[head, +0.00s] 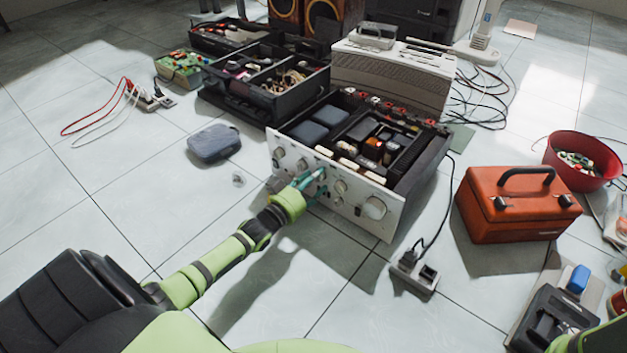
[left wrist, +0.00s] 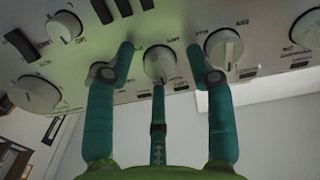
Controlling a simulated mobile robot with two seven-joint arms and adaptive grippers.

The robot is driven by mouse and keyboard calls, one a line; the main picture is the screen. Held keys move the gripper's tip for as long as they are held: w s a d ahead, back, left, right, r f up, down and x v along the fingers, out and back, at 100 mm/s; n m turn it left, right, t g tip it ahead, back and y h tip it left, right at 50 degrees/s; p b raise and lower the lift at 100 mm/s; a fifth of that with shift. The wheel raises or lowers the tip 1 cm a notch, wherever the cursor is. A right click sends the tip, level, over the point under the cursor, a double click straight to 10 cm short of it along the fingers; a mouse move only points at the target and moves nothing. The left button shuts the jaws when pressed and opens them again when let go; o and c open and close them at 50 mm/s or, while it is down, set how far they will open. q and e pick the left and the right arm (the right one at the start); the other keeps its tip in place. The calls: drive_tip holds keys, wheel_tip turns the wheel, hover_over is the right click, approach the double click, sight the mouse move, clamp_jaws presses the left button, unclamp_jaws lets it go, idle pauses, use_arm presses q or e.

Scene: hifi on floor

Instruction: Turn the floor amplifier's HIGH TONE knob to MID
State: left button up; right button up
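The floor amplifier (head: 352,202) has a silver front panel with a row of knobs and its top open. My left gripper (head: 318,180) is at the middle of that panel. In the left wrist view, my left gripper's teal fingers (left wrist: 160,65) are spread, with a white knob (left wrist: 160,62) between their tips. There are gaps at both sides of the knob, so the gripper is open. Another knob (left wrist: 223,48) sits just right of the right finger. The knob labels are too small and blurred to read, so I cannot tell which is HIGH TONE.
An orange toolbox (head: 518,207) stands right of the amplifier, and a power socket block (head: 414,273) lies in front. A grey pouch (head: 214,143) is to the left. A red bowl (head: 583,160) is at the far right.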

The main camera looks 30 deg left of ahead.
use_arm(q)
drive_tip(key=s, duration=1.2)
drive_tip(key=shift+a, duration=0.45)
